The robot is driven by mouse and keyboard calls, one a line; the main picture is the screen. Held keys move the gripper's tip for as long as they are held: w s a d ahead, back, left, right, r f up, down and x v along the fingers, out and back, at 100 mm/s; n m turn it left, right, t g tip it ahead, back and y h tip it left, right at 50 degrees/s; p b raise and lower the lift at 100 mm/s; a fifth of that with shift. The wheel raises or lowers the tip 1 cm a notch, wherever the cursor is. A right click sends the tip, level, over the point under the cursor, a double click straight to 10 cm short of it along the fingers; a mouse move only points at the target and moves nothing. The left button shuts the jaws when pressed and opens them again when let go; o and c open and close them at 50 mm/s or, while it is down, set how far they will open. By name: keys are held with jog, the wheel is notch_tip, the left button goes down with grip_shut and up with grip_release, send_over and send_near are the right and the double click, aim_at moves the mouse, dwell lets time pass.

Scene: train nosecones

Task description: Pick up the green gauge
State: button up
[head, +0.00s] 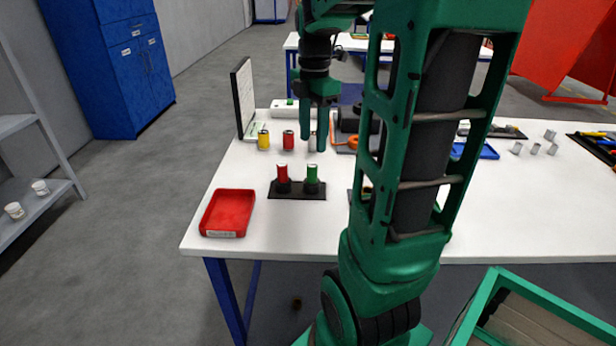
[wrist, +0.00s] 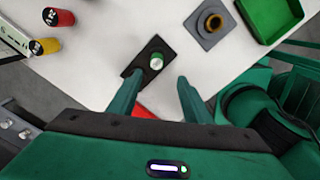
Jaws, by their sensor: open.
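The green gauge (head: 312,175) is a short green cylinder standing upright in a dark two-place holder (head: 297,196) on the white table. A red gauge (head: 282,173) stands in the same holder to its left. My gripper (head: 314,146) points down, above and behind the holder in the head view, with its fingers apart and nothing between them. In the wrist view the green gauge (wrist: 156,62) shows from above, just beyond the two open fingertips (wrist: 157,78) and roughly midway between them. Part of the holder is hidden by a finger there.
A red tray (head: 228,213) lies to the left of the holder. Yellow (head: 263,140) and red (head: 288,141) cylinders stand behind it, near an upright board (head: 242,98). A green tray (wrist: 270,15) and a grey block with an orange ring (wrist: 208,22) show in the wrist view.

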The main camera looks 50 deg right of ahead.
aim_at(312, 165)
jog(key=shift+w+d+n, duration=0.45)
jog(key=shift+w+n, duration=0.05)
jog(key=shift+n, duration=0.3)
jog(key=shift+f, duration=0.3)
notch_tip(312, 165, down, 10)
jog(key=shift+s, duration=0.15)
grip_shut()
